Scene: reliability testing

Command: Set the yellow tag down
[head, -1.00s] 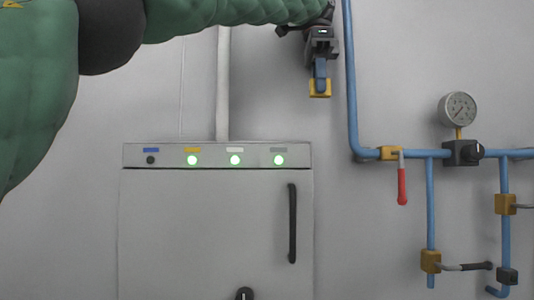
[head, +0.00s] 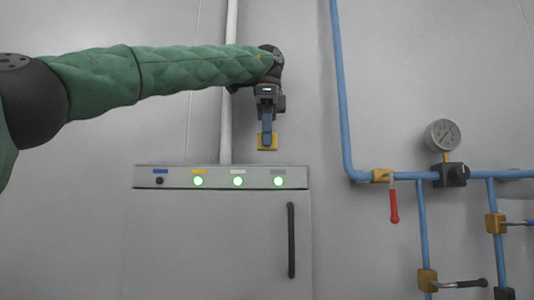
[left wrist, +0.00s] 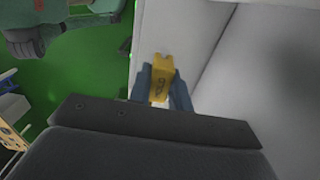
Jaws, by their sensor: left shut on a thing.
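The yellow tag (head: 267,144) hangs below my left gripper (head: 266,133) in the head view, just above the top edge of the grey cabinet (head: 220,235). My left gripper is shut on it. In the left wrist view the yellow tag (left wrist: 161,78) sits between the two blue fingers, with dark lettering on its face. I see no contact between the tag and the cabinet, though their distance in depth is hard to judge. My right gripper is not in view.
The cabinet's front strip has several indicators, and a black handle (head: 291,240) is on its right. A grey vertical pipe (head: 228,90) rises behind it. Blue pipes with yellow valves, a red lever (head: 393,206) and a gauge (head: 443,135) are at right. The left wrist view shows green floor (left wrist: 85,80).

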